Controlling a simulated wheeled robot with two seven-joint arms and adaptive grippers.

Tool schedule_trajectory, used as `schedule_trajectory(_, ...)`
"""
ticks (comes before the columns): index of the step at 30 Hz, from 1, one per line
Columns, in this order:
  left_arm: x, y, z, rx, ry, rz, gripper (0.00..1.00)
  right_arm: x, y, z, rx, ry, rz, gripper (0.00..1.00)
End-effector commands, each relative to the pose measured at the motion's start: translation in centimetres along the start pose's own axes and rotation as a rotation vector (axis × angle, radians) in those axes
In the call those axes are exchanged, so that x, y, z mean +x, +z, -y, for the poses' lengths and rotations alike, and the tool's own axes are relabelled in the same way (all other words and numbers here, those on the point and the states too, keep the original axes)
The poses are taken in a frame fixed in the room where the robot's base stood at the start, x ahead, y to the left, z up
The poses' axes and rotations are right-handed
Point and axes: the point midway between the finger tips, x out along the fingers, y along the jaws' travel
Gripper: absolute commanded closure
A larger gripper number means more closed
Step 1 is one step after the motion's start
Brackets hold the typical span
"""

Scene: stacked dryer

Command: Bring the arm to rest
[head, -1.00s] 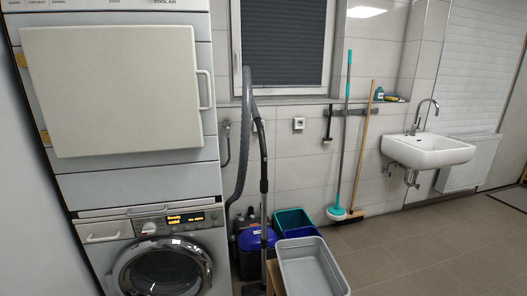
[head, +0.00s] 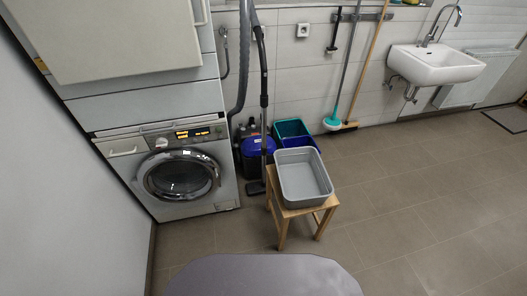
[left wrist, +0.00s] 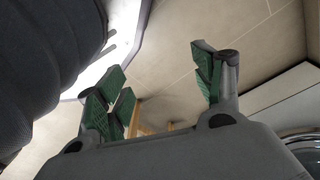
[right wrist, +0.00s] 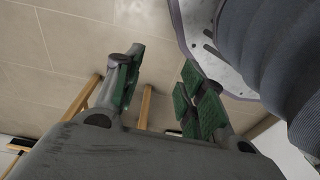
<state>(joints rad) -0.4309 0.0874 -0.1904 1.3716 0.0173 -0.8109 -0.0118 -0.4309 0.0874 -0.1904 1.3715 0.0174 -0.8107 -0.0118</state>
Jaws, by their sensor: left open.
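My left gripper (left wrist: 162,82) shows in the left wrist view with its green-padded fingers spread apart and nothing between them. My right gripper (right wrist: 160,88) shows in the right wrist view, its fingers also apart and empty. Neither gripper nor arm shows in the head view. The dryer's pale door (head: 115,35) is at the upper left of the head view, and its top is cut off. It is stacked above a washing machine (head: 225,175) with a round glass door.
A grey basin (head: 305,178) sits on a wooden stool (head: 282,229). Teal and blue buckets (head: 292,128) and a vacuum cleaner (head: 256,150) stand behind it. A white sink (head: 430,63) hangs at the right.

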Motion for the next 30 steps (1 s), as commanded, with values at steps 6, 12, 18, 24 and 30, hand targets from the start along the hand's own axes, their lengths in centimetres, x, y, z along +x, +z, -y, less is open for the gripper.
schedule_trajectory(6,-0.4,1.9,0.2,0.0,-0.005,0.006,0.32,-0.4,1.8,-0.2,0.0,0.005,0.006,0.6)
schedule_trajectory(12,-0.6,3.6,0.4,0.001,-0.009,0.01,0.32,-0.5,3.6,-0.4,-0.001,0.009,0.01,0.6)
schedule_trajectory(18,-0.9,5.6,0.6,0.001,-0.012,0.015,0.32,-0.9,5.6,-0.6,-0.001,0.013,0.015,0.6)
schedule_trajectory(24,-1.5,7.5,0.9,0.002,-0.016,0.018,0.32,-1.5,7.5,-0.9,-0.002,0.016,0.018,0.6)
schedule_trajectory(30,-2.3,9.7,1.1,0.003,-0.02,0.022,0.32,-2.3,9.7,-1.1,-0.003,0.02,0.022,0.6)
